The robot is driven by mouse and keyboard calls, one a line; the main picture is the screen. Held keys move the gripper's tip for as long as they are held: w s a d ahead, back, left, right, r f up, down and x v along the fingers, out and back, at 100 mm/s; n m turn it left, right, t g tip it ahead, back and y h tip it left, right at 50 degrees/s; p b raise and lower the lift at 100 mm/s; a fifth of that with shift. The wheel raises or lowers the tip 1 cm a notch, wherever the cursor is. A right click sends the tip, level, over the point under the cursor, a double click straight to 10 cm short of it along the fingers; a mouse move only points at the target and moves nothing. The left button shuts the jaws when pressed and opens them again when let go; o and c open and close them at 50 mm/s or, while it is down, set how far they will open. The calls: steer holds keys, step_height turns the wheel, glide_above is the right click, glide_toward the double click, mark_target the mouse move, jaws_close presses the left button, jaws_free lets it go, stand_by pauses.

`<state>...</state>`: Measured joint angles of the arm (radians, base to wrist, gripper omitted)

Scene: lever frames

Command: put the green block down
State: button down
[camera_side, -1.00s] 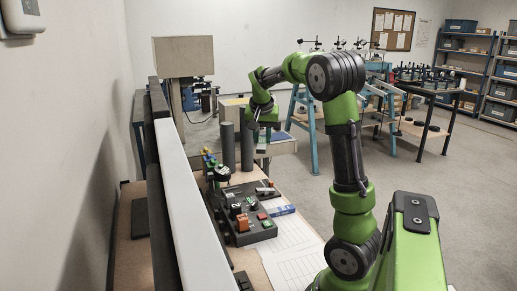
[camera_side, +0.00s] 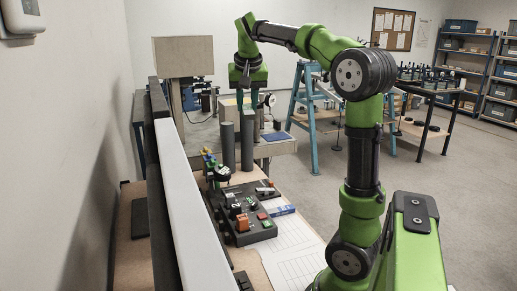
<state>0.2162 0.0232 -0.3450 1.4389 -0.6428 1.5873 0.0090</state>
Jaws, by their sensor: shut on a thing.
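My gripper (camera_side: 247,102) hangs pointing down at the end of my green and black arm, above the far end of the bench. It is shut on the green block, but the block is too small and dark between the fingers to make out its outline. The gripper is raised above two dark upright cylinders, the front one (camera_side: 247,140) and the left one (camera_side: 227,146). I cannot tell how far above or behind them it is.
A dark control panel (camera_side: 238,205) with red, orange and green parts sits on the bench. White sheets (camera_side: 292,248) lie to its right. A long white-topped barrier (camera_side: 185,200) runs along the left. A blue stand (camera_side: 309,130) and a grey table (camera_side: 278,148) are behind.

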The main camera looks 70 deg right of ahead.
steer(key=w+a+f+m+g, duration=0.1)
steer(key=a+f+m, duration=0.1)
steer(key=f+m, duration=0.15)
steer(key=a+f+m+g, duration=0.1)
steer(key=a+f+m, duration=0.1)
steer(key=f, duration=0.3)
steer(key=m+g+y, duration=0.4)
steer(key=m+g, duration=0.1)
steer(key=m, duration=1.4)
glide_above(260, 265)
steer(key=w, duration=0.1)
step_height(260, 265, down, 24)
steer(key=shift+w+r, duration=0.1)
steer(key=shift+w, duration=0.05)
steer(key=shift+f, duration=2.15)
steer(key=shift+f, duration=0.15)
steer(key=c, duration=0.8)
jaws_free()
steer(key=shift+c, duration=0.2)
steer(key=shift+w, duration=0.1)
